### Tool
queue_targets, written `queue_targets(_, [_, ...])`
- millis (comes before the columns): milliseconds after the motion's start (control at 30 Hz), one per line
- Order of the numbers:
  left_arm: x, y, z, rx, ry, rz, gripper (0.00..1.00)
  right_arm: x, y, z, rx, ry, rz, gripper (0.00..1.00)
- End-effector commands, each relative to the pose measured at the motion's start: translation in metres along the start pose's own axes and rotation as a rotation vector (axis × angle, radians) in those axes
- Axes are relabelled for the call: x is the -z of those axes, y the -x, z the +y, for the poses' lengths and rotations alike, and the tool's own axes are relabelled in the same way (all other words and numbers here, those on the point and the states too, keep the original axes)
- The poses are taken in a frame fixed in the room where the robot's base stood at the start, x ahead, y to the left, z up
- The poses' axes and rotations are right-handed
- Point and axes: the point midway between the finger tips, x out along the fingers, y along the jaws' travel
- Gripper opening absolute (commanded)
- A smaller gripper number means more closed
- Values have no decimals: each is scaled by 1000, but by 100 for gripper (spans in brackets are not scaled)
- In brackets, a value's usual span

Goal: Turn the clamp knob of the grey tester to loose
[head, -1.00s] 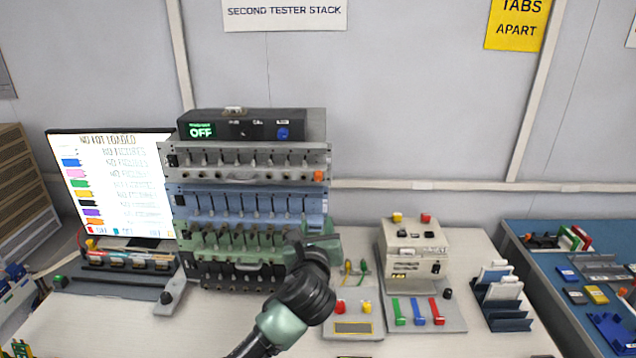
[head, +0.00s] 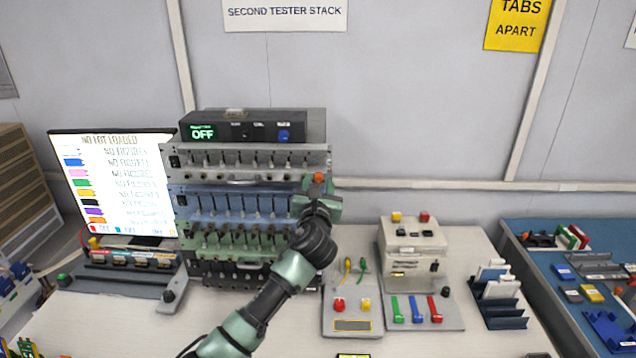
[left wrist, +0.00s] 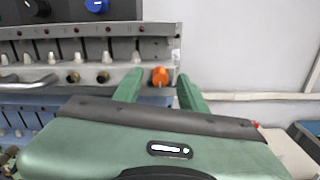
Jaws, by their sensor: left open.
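The grey tester (head: 250,155) is the top drawer-like unit of the stack, under the black box. Its orange clamp knob (head: 318,178) sits at its right end. In the left wrist view the knob (left wrist: 160,76) shows between the tips of my left gripper (left wrist: 158,85). The two green fingers are apart, one on each side of the knob; I cannot tell whether they touch it. In the head view my left gripper (head: 317,196) is at the stack's right edge, just below the knob. My right gripper is not in view.
Blue (head: 245,200) and green (head: 240,240) testers sit below the grey one. A black box (head: 250,127) reading OFF is on top. A screen (head: 110,185) stands left. A panel with red and yellow buttons (head: 352,322) and a cream device (head: 412,240) stand right.

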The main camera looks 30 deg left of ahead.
Motion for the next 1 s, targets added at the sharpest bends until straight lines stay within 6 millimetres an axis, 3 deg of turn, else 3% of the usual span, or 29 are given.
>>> queue_targets(133, [0,0,0,0,1,0,42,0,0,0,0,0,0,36])
queue_targets(300, [0,0,0,0,1,0,0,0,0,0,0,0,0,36])
queue_targets(667, [0,0,0,0,32,1,0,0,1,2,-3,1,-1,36])
queue_targets(1000, [0,0,0,1,244,0,0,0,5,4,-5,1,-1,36])
